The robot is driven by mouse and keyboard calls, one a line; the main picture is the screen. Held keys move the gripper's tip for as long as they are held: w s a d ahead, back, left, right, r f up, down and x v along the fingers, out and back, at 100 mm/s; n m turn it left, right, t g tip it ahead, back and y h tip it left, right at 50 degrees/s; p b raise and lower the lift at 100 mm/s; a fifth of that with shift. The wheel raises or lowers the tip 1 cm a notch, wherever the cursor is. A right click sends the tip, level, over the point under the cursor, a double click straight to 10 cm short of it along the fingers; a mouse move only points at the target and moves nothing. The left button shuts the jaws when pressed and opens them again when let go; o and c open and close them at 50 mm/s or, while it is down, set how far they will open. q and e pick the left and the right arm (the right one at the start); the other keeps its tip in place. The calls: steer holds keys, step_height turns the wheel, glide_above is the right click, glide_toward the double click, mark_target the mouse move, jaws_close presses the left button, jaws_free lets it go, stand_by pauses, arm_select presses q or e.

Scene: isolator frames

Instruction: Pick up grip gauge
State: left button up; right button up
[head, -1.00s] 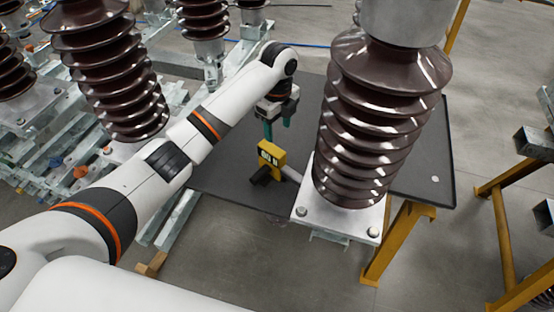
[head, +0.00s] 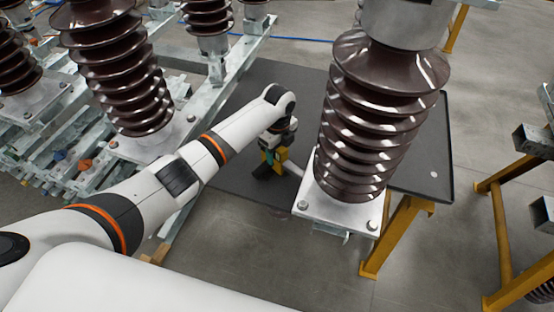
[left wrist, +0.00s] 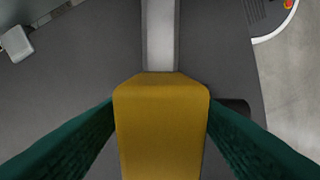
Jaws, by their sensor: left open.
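The grip gauge is a yellow block with dark parts and a light grey bar. In the head view the gauge (head: 281,155) is at the dark table, just left of the large insulator's base, partly hidden by my gripper. In the left wrist view its yellow body (left wrist: 162,125) fills the lower middle, with the grey bar running up from it. My left gripper (head: 269,157) is open, its green fingers pointing down at the gauge. In the left wrist view the fingers (left wrist: 160,140) stand on both sides of the yellow body; whether they touch it I cannot tell. My right gripper is not in view.
A large brown ribbed insulator (head: 368,120) on a pale metal base plate (head: 335,211) stands close right of the gauge. The dark table (head: 250,95) is clear behind my arm. More insulators (head: 125,75) stand on metal frames at left. A yellow stand (head: 393,240) is at right.

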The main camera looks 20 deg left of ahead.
arm_select(q)
steer(key=c, duration=1.2)
steer(key=shift+r, duration=0.1)
jaws_close()
